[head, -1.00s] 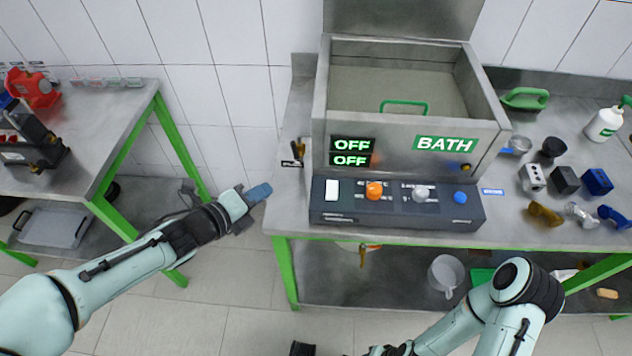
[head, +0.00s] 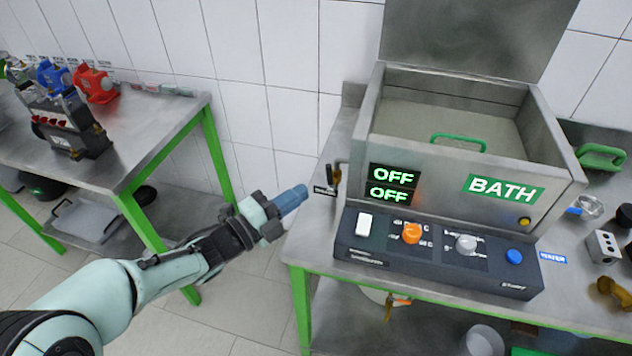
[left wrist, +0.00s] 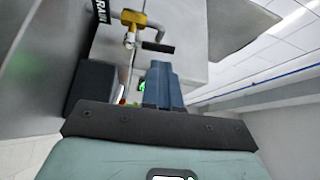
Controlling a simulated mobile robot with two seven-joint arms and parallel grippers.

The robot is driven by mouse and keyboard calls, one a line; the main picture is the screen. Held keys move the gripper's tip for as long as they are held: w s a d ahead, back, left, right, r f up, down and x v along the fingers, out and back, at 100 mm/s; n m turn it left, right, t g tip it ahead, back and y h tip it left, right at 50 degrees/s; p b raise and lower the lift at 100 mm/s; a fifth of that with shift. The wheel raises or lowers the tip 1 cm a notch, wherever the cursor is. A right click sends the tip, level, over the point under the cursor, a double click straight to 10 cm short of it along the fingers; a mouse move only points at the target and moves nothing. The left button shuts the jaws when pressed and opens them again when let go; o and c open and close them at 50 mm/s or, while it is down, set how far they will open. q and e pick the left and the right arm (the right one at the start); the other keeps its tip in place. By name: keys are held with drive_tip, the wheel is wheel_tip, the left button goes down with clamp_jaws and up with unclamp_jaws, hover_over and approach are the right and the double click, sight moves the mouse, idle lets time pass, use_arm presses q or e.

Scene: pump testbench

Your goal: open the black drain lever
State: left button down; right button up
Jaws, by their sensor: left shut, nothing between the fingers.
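The drain valve (head: 337,178) has a brass body and sits at the left side of the steel bath (head: 440,150). Its black lever (head: 329,174) shows small in the head view. In the left wrist view the black lever (left wrist: 158,47) sticks out to the right below the brass valve body (left wrist: 134,18), beside a DRAIN label (left wrist: 100,11). My left gripper (head: 296,197) has blue fingers, shut and empty. It is left of the valve and slightly lower in the picture, apart from the lever. In the wrist view its fingers (left wrist: 162,85) point toward the lever. My right gripper is out of view.
A dark control panel (head: 436,255) with a white switch and knobs stands in front of the bath. Both displays read OFF. A second steel table (head: 150,150) with pump parts stands at the left. Open floor lies between the tables. An orange-handled valve (head: 390,303) hangs below the bench.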

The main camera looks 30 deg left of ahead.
sight(328, 175)
use_arm(q)
drive_tip(key=x, duration=0.5)
drive_tip(key=shift+w+d, duration=0.1)
drive_tip(key=shift+w+d+r+m+b, duration=0.15)
drive_tip(key=shift+w+m+b, duration=0.1)
drive_tip(key=shift+m+b, duration=0.2)
drive_tip(key=shift+d+r+m+g, duration=0.2)
drive_tip(key=shift+d+m+g, duration=0.05)
drive_tip(key=shift+m+g, duration=0.15)
drive_tip(key=shift+d+b, duration=0.1)
drive_tip(key=shift+b, duration=0.2)
